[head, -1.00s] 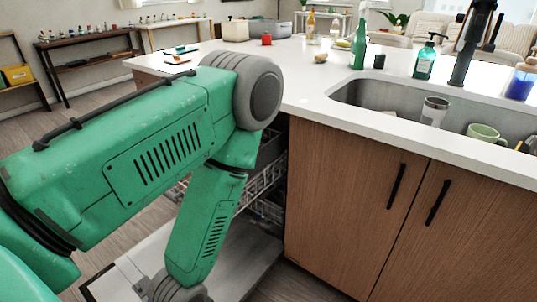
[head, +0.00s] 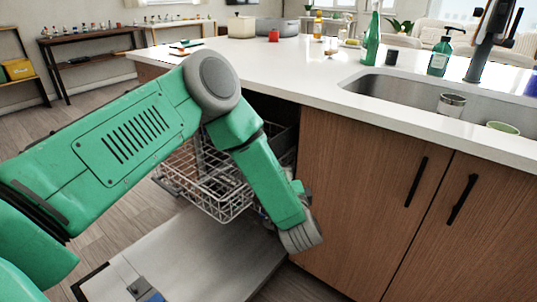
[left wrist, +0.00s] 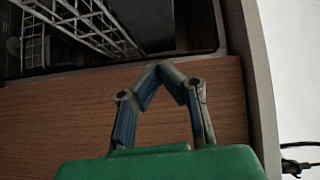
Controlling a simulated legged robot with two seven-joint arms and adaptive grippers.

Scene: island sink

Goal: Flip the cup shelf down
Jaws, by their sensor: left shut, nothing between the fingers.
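The wire dishwasher rack (head: 215,187) is pulled out above the open door in the head view. Part of wire racking also shows at the top left of the left wrist view (left wrist: 95,25). I cannot make out the cup shelf as a separate piece or tell whether it is up or down. My left gripper (left wrist: 162,70) is shut and empty, its fingertips meeting in front of a wood panel (left wrist: 60,115), with the racking beyond. In the head view my left forearm reaches down beside the rack, near the cabinet's left edge; the fingers are mostly hidden. My right gripper is not in view.
The open dishwasher door (head: 195,255) lies low below the rack. Wood cabinet doors (head: 375,190) with black handles stand to the right. The white countertop (head: 300,75) overhangs above, with a sink (head: 400,92), bottles and cups.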

